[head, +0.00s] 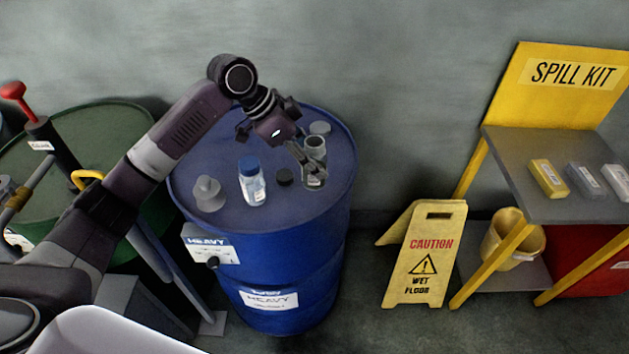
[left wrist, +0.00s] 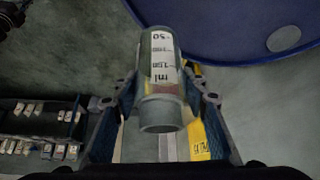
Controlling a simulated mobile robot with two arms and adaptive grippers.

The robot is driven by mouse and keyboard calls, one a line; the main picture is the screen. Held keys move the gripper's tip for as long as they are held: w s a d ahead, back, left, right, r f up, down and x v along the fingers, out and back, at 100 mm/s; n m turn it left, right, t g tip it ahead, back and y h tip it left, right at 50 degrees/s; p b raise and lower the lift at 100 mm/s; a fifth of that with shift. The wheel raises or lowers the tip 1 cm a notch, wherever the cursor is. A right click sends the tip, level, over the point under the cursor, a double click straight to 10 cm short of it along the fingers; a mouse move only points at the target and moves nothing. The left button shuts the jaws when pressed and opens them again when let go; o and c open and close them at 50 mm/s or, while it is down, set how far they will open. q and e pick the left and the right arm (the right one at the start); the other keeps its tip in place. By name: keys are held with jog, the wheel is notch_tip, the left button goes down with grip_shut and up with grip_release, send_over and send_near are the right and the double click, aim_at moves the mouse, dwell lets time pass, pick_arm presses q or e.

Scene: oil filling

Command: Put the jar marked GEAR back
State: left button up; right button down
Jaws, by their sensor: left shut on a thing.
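My left gripper (head: 312,168) is shut on a clear jar (head: 315,147), seen over the right part of the blue drum's top (head: 250,212). In the left wrist view the jar (left wrist: 162,65) sits between the two fingers of my left gripper (left wrist: 158,95). It has a white ml scale and an open grey rim; no GEAR mark is readable. I cannot tell its height above the drum. A blue-capped clear bottle (head: 252,183) stands upright on the drum, its label too small to read. My right gripper is not in view.
A dark cap (head: 285,176), a grey knobbed piece (head: 208,193) and a grey disc (head: 320,128) are on the drum, labelled HEAVY. A green drum (head: 105,120) stands left. A yellow caution sign (head: 428,255) and the SPILL KIT stand (head: 500,165) are right.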

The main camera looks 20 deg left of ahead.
aim_at(314, 184)
pick_arm(q)
notch_tip(314, 184, down, 3)
jog(key=shift+d+f, duration=0.1)
jog(key=shift+f, duration=0.5)
notch_tip(314, 184, down, 4)
jog(key=shift+f+p, duration=0.1)
jog(key=shift+p, duration=0.5)
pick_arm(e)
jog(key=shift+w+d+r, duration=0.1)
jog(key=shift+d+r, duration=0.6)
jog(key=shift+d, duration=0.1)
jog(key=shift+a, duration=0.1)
pick_arm(q)
jog(key=o, duration=1.2)
jog(key=shift+o, duration=0.2)
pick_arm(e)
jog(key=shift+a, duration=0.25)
